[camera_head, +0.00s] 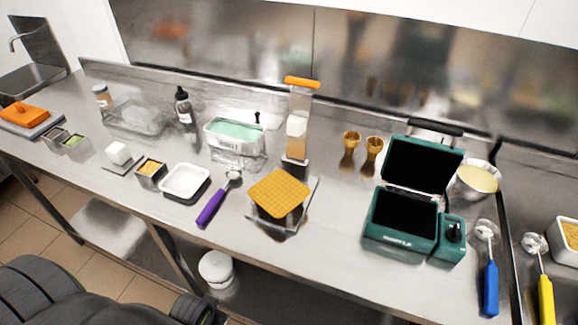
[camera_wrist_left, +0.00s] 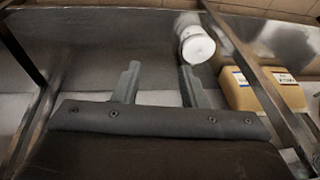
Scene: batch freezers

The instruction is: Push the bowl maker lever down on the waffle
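The bowl maker (camera_head: 299,135) stands upright mid-counter, with its orange lever handle (camera_head: 302,82) at the top, raised well above the base. A square golden waffle (camera_head: 279,193) lies flat over the front of its base, covering much of it. In the left wrist view my left gripper (camera_wrist_left: 158,88) is open and empty, its two fingers spread apart, with the area under the counter behind them. In the head view dark parts of my arm show at the lower left, clear of the bowl maker; the fingers cannot be made out there. My right gripper is not in view.
An open teal waffle iron (camera_head: 403,215) stands to the right, by a bowl of batter (camera_head: 478,180). A purple-handled scoop (camera_head: 218,198) and a white dish (camera_head: 185,181) lie left of the waffle. A white bucket (camera_head: 216,268) sits below. The counter's front edge is mostly clear.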

